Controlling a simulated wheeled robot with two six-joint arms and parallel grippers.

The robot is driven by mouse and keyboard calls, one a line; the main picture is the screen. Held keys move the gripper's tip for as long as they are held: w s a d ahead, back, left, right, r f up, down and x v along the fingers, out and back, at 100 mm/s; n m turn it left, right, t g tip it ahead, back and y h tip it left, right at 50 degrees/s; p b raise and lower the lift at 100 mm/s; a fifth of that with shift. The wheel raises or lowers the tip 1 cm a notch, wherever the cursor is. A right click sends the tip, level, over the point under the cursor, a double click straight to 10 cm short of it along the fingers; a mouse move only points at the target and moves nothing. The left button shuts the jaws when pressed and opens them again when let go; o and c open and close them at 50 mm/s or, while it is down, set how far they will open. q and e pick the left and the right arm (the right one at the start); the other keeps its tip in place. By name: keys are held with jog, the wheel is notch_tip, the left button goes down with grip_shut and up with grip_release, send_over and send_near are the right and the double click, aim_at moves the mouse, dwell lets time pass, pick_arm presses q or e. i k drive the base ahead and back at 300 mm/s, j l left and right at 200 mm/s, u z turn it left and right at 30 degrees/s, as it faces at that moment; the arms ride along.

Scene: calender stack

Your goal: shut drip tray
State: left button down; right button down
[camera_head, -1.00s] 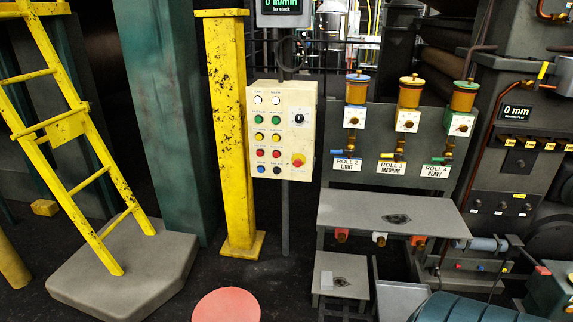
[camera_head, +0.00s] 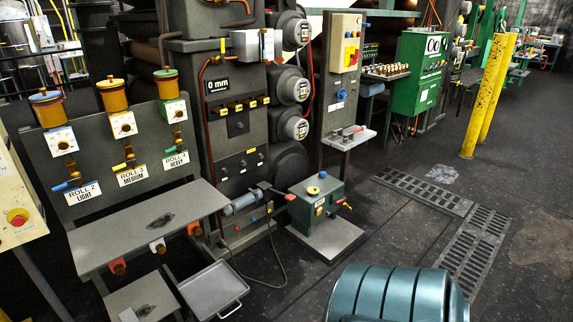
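A grey metal drip tray (camera_head: 213,288) with a wire handle at its front sticks out low beneath the oiler bench, at the lower left of the head view. It appears pulled out, to the right of a small grey step-like plate (camera_head: 142,300). Above it is the bench's flat grey shelf (camera_head: 150,225) with red and white taps under its front edge. Neither of my grippers is in view.
A green pump box (camera_head: 318,198) on a grey base stands right of the tray, with a cable on the floor between. A ribbed teal drum-like shape (camera_head: 395,295) fills the bottom right. Floor grates (camera_head: 470,245) and open dark floor lie at right.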

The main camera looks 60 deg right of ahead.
aim_at(210, 292)
jog(key=z, duration=1.4)
